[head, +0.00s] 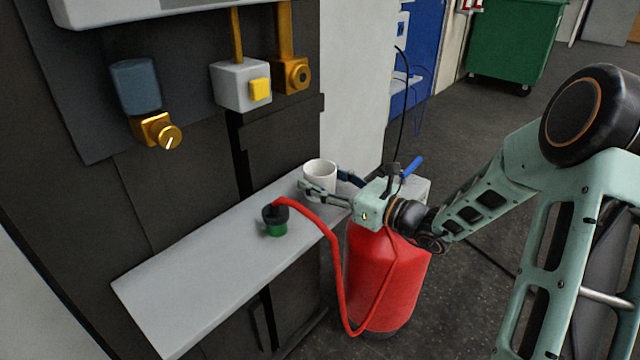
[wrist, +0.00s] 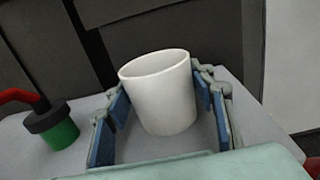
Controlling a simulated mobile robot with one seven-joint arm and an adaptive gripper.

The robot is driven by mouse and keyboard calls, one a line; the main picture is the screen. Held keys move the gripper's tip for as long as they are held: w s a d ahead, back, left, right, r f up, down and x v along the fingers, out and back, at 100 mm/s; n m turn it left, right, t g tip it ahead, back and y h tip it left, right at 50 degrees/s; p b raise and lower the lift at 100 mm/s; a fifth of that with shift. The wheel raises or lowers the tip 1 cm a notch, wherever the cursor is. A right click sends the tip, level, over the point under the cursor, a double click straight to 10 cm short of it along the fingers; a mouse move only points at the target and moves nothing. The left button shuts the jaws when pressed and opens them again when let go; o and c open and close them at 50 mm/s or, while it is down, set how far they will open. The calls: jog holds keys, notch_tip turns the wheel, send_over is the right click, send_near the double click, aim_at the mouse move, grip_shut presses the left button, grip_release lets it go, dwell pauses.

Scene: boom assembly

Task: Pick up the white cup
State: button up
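The white cup (head: 320,175) stands upright near the right end of a narrow grey shelf (head: 190,285) in the head view. My gripper (head: 328,190) reaches in from the right at cup height. In the wrist view the cup (wrist: 162,92) sits between the two blue-padded fingers of my gripper (wrist: 165,105). The fingers are spread on either side of it. A gap shows at the left finger; the right finger is close to the cup, and I cannot tell whether it touches. The cup's base is partly hidden in the head view.
A green and black plug (head: 275,222) with a red hose stands on the shelf left of the cup. A red cylinder (head: 385,270) stands by the shelf's right end. A dark wall with yellow-knobbed fittings (head: 240,85) rises behind. The shelf's left part is clear.

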jog(key=c, duration=0.3)
jog(key=shift+r, duration=0.15)
